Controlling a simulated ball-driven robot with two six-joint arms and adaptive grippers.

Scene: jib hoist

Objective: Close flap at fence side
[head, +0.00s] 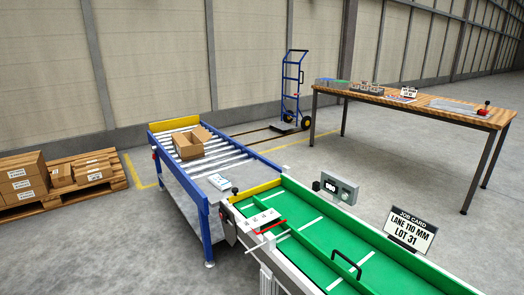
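An open cardboard box (192,153) stands on the roller conveyor (228,160), towards its far end. A flap (202,134) at the box's right rear stands raised and leans outward. The other flaps are too small to tell apart. A yellow end board (175,124) crosses the conveyor behind the box. A green lengthwise rail (318,252) with a black handle (346,264) runs along the green belt (309,216); I cannot tell whether this is the fence. Neither of my grippers is in view.
A job card sign (409,230) reads "LANE 110 MM LOT 31". A grey control box (338,188) stands beside the belt. A wooden workbench (410,103) is at the right, a hand truck (293,90) behind, and a pallet with cartons (25,180) at the left. Floor between them is clear.

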